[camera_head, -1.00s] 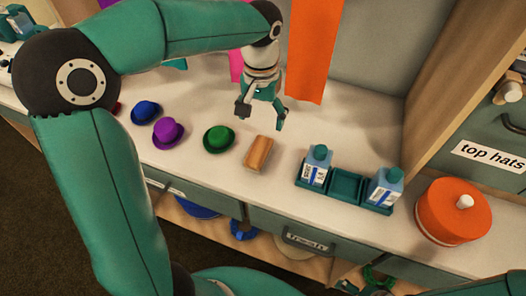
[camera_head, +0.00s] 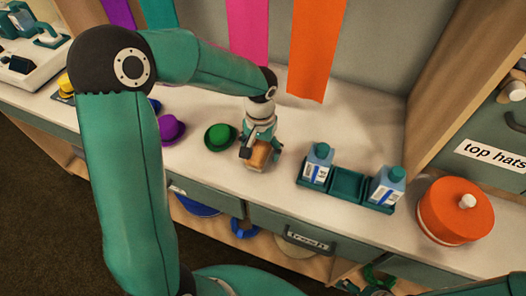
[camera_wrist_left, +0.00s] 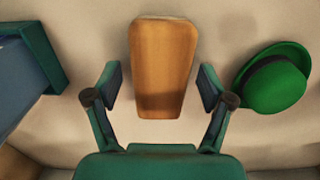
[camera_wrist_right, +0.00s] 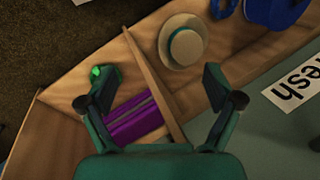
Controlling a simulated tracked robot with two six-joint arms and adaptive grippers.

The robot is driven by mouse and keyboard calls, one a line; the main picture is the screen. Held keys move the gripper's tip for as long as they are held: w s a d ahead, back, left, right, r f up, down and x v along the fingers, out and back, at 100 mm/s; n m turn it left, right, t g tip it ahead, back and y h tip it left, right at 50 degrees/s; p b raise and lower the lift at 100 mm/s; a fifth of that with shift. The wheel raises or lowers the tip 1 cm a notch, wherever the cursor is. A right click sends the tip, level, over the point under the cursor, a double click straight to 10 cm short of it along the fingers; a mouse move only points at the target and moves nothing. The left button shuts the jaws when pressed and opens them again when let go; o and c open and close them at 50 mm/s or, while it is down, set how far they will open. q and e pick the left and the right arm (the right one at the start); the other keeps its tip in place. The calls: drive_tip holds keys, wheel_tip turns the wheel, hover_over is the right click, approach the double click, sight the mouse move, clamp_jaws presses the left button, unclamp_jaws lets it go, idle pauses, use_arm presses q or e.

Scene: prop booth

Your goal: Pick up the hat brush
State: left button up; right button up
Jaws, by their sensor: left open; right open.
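The hat brush, a tan wooden block (camera_head: 257,158), lies on the white counter, right of the green hat (camera_head: 220,137). My left gripper (camera_head: 260,148) is directly over it and partly hides it. In the left wrist view the brush (camera_wrist_left: 163,60) lies lengthwise between the two spread fingers of my left gripper (camera_wrist_left: 160,88), with a gap on each side. No contact shows. My right gripper (camera_wrist_right: 160,88) is open and empty, low in front of the counter, above the lower shelf.
A teal tray (camera_head: 347,184) with two blue cartons stands right of the brush. An orange hatbox (camera_head: 455,210) is farther right. A purple hat (camera_head: 170,130) sits left of the green one. A straw hat (camera_wrist_right: 184,42) lies on the lower shelf.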

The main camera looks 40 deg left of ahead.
sight(261, 147)
use_arm(q)
drive_tip(key=shift+f, duration=0.1)
drive_tip(key=c, duration=1.3)
wheel_tip(261, 147, up, 20)
drive_tip(key=shift+r+p, duration=0.1)
drive_tip(key=shift+p, duration=0.55)
